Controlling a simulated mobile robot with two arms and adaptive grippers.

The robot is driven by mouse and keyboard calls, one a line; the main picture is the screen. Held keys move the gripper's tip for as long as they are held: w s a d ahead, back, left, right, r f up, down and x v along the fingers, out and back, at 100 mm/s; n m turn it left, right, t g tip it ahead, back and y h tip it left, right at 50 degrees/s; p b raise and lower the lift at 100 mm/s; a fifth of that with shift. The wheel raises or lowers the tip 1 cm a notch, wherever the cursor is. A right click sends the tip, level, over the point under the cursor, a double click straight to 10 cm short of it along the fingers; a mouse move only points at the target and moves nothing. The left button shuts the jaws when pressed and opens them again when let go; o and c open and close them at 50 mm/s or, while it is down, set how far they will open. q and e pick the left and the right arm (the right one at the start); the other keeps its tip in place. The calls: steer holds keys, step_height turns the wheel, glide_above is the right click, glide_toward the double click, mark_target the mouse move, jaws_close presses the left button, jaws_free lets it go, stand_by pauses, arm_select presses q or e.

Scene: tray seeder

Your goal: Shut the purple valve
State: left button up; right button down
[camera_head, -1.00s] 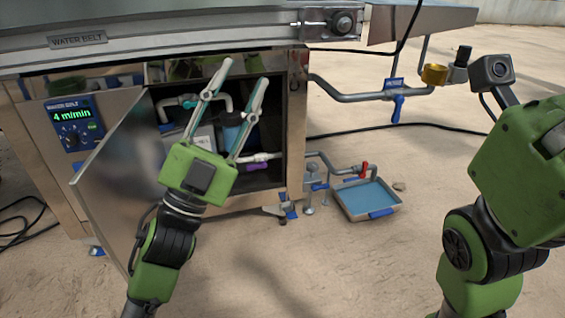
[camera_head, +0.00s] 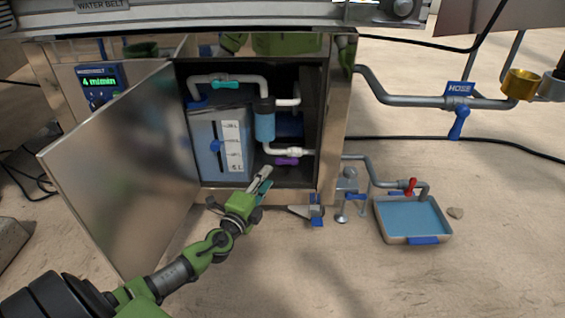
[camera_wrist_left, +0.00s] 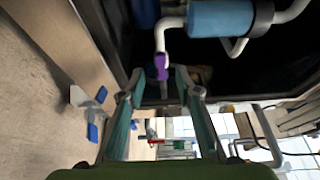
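The purple valve (camera_head: 287,161) is a small purple handle on the white pipe (camera_head: 292,151), low inside the open cabinet. In the left wrist view the purple valve (camera_wrist_left: 162,62) lies just ahead of the gap between my fingertips. My left gripper (camera_head: 265,178) is in front of the cabinet's lower opening, a little left of and below the valve. In the left wrist view my left gripper (camera_wrist_left: 160,82) has its fingers spread, with nothing held between them. My right gripper is not in view.
The open cabinet door (camera_head: 120,165) stands on the left. The cabinet holds a white tank (camera_head: 205,140), a blue filter (camera_head: 265,122) and a turquoise valve (camera_head: 225,85). A red valve (camera_head: 410,186) sits above a water tray (camera_head: 412,238). The blue hose valve (camera_head: 459,122) is at right.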

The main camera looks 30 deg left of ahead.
mark_target(278, 162)
arm_select(q)
steer(key=w, duration=0.3)
steer(key=w+a+b, duration=0.1)
steer(key=w, duration=0.2)
steer(key=w+b, duration=0.1)
steer(key=w, duration=0.2)
steer(key=shift+w+a, duration=0.2)
steer(key=shift+w, duration=0.15)
steer(key=shift+c, duration=0.3)
jaws_close()
